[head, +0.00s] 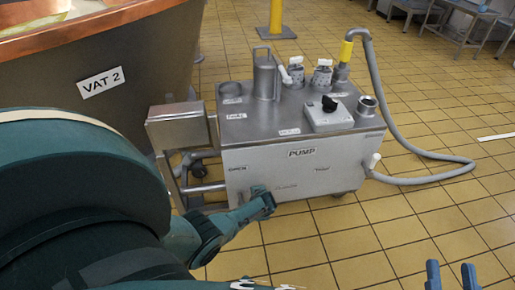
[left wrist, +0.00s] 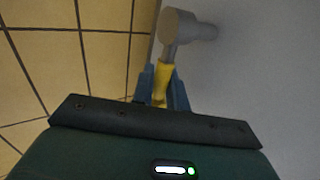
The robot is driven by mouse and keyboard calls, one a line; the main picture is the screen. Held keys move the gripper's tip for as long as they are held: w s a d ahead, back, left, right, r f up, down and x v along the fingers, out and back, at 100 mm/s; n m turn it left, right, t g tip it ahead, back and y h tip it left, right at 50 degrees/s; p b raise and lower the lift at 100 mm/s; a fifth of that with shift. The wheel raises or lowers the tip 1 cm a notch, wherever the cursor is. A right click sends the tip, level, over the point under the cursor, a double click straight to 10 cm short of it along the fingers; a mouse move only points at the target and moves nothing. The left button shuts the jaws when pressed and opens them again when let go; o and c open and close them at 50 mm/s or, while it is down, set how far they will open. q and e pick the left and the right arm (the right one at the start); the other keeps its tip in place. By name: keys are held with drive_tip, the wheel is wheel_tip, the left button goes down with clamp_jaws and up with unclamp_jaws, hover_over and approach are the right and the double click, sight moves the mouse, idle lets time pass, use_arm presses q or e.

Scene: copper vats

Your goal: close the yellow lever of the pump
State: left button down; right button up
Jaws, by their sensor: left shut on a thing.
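The pump (head: 300,165) is a grey metal box on wheels, labelled PUMP on its front. My left arm reaches in from the left, and my left gripper (head: 262,202) is at the low front of the pump. In the left wrist view, the left gripper (left wrist: 163,84) is shut on the yellow lever (left wrist: 162,72). The lever hangs from a grey round valve fitting (left wrist: 184,28) beside a plain grey wall. In the head view my gripper and arm hide the lever. My right gripper (head: 451,266) is at the bottom right, fingers apart, with nothing between them.
VAT 2 (head: 130,95), with a copper rim, stands on the left. A grey hose (head: 425,155) loops from the pump's top to its right side, with a yellow collar (head: 346,49). A yellow post (head: 276,18) stands behind. The tiled floor is open at the front right.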

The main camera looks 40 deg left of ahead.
use_arm(q)
drive_tip(key=shift+s, duration=0.1)
idle(0.3)
drive_tip(key=c, duration=1.5)
unclamp_jaws()
use_arm(e)
drive_tip(key=shift+d+f, duration=0.1)
drive_tip(key=shift+f, duration=0.05)
use_arm(q)
drive_tip(key=shift+o, duration=0.2)
